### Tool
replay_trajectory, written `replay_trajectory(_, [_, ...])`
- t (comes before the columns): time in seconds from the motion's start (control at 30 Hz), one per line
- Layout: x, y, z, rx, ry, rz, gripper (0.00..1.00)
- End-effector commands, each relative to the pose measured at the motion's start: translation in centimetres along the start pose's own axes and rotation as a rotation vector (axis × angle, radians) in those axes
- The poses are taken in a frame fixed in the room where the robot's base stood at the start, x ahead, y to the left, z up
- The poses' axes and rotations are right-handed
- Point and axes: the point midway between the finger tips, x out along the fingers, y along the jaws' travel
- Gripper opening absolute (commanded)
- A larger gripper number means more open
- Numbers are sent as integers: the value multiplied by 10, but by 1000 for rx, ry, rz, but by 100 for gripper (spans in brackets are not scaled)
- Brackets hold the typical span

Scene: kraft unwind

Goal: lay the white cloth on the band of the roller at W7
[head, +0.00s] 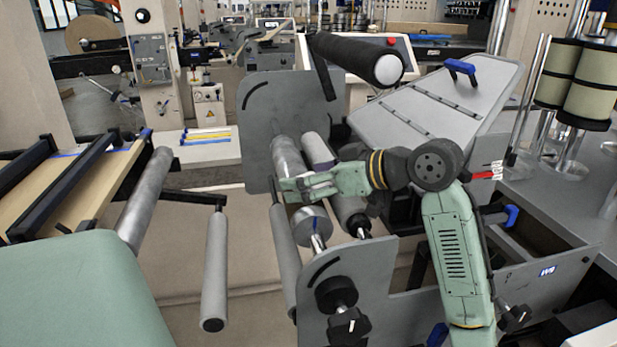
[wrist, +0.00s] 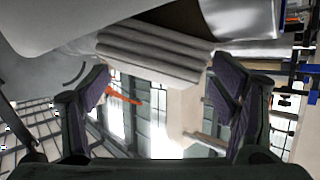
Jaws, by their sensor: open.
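My gripper (head: 288,188) is open over the rollers between two grey side plates in the head view. In the wrist view its fingers (wrist: 158,84) stand wide apart with nothing held between them. A pale, pleated piece that looks like the white cloth (wrist: 155,52) lies just beyond the fingertips, apart from them as far as I can tell. The cloth is not clearly visible in the head view. A metal roller (head: 287,155) is partly behind the gripper, with a paler roller (head: 317,148) to its right. I cannot make out the band clearly.
A blue label (head: 547,270), too small to read surely, is on the frame at right. The back side plate (head: 262,110) and front plate (head: 350,290) flank the rollers. A black roller (head: 355,58) overhangs behind. A grey roller (head: 214,270) stands left.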

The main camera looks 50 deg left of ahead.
Motion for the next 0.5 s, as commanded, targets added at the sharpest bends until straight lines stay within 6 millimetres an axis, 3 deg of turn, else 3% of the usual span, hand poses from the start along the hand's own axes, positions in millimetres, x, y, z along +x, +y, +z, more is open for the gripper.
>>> replay_trajectory(0.17, [-10,1,-1,-1,1,3,79])
replay_trajectory(0.5, [-79,0,1,-1,1,4,79])
